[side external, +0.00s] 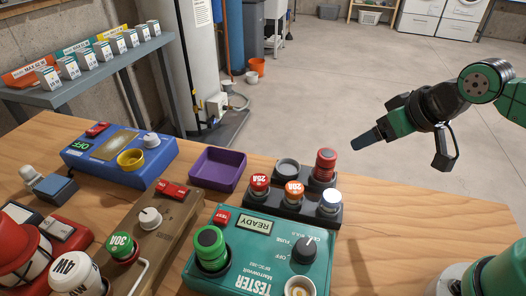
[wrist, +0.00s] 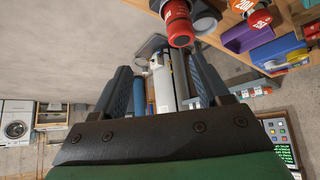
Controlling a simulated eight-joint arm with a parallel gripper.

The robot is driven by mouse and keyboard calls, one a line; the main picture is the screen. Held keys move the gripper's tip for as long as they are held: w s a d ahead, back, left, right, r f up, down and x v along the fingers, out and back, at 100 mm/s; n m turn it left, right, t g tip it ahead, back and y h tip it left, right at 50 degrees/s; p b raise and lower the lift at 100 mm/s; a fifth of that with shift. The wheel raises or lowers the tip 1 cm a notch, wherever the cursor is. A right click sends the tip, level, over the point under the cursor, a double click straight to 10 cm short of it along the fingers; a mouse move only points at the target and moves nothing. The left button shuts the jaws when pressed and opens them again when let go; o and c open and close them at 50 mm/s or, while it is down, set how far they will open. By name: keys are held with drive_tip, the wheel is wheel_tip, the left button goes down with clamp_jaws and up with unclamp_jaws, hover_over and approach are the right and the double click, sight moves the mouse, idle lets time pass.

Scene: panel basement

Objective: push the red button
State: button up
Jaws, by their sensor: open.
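Several red buttons show in the side external view: one marked TEST (side external: 221,217) on the green tester (side external: 265,250), a red pair (side external: 172,188) on the brown box, and one (side external: 97,129) on the blue box. I cannot tell which one the task means. A red ribbed cylinder (side external: 325,165) stands upright in the dark fuse rack; a similar red cylinder (wrist: 178,22) is at the top of the wrist view. My gripper (side external: 407,150) is open and empty, above and right of the rack, apart from everything. Its fingers (wrist: 163,88) are spread in the wrist view.
A purple tray (side external: 218,170) sits behind the tester. Red-topped and orange-topped fuses (side external: 294,190) stand in the rack. A large red dome (side external: 20,245) is at the far left. The wooden table (side external: 405,207) is clear right of the rack.

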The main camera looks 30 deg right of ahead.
clamp_jaws()
idle(1.4)
